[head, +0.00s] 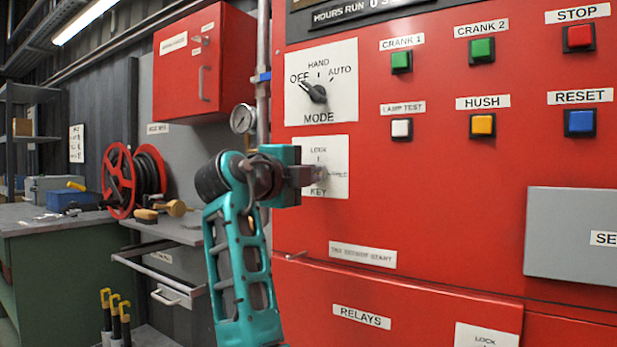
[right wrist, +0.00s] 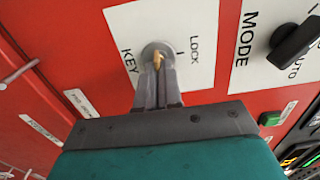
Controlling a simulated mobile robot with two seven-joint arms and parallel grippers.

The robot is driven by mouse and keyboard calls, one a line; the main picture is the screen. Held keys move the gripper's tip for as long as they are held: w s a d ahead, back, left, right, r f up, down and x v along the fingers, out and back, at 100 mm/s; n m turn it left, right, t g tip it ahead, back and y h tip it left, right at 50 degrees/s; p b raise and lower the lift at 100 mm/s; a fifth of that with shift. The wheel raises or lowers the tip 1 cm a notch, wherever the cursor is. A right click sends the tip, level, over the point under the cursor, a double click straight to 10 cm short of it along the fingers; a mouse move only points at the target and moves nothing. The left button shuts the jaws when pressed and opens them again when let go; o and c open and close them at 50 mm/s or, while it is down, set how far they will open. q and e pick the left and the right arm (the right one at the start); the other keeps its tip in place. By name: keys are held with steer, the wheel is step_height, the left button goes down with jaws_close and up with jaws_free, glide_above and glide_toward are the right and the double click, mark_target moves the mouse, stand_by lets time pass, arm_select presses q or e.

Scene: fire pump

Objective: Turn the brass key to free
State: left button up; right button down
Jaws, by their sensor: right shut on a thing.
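The white key plate (head: 338,150) sits on the red panel, with LOCK at its top and KEY at its bottom; a small label at its right is too blurred to read. In the right wrist view the brass key (right wrist: 157,60) stands in a round grey lock (right wrist: 150,50) on this plate. My right gripper (head: 312,175) reaches in from the left, its fingers at the lock. In the right wrist view its fingers (right wrist: 160,80) are shut on the key, hiding part of it. My left gripper is not in view.
The black mode switch (head: 314,92) is just above the key plate, its pointer toward OFF. Push buttons, such as the white lamp test button (head: 401,128), are to the right. A pressure gauge (head: 243,118) and a vertical pipe stand close to my right arm.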

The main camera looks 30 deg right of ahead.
steer(key=shift+r, duration=0.15)
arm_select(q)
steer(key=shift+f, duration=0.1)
arm_select(e)
steer(key=c, duration=1.3)
jaws_free()
steer(key=shift+d, duration=0.1)
arm_select(q)
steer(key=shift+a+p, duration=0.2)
steer(key=shift+p, duration=0.3)
arm_select(e)
steer(key=v, duration=1.3)
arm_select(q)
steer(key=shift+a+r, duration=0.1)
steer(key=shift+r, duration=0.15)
